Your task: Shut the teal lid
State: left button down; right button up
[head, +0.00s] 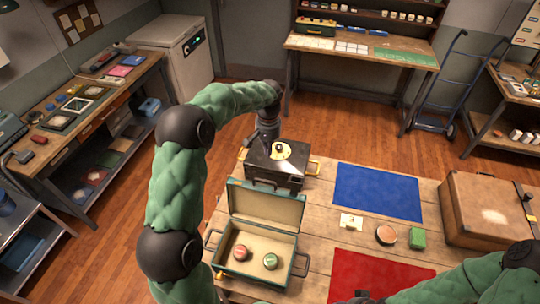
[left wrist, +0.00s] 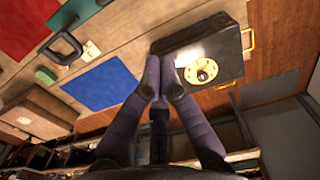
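The teal case (head: 249,268) stands on the wooden table in the head view. Its teal lid (head: 266,205) is hinged at the far side and stands raised and open, showing its pale lining. A red round item (head: 240,253) and a green round item (head: 270,261) lie inside. My left gripper (head: 268,131) is beyond the lid, at the far edge of a black box (head: 274,172). In the left wrist view its fingers (left wrist: 160,62) are close together, with nothing seen held. My right forearm shows at the lower right; its gripper is out of frame.
The black box has a yellow dial (head: 289,150). Blue mat (head: 379,192), red mat (head: 382,278), a pale card (head: 351,222), a round bowl (head: 386,235), a green block (head: 417,238) and a brown suitcase (head: 486,210) occupy the table's right side.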

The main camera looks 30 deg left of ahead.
pick_arm(q)
jog(key=s+f+p, duration=0.2)
jog(key=s+f, duration=0.2)
jog(key=f, duration=0.3)
jog(key=shift+d+f, duration=0.3)
jog(key=shift+d, duration=0.15)
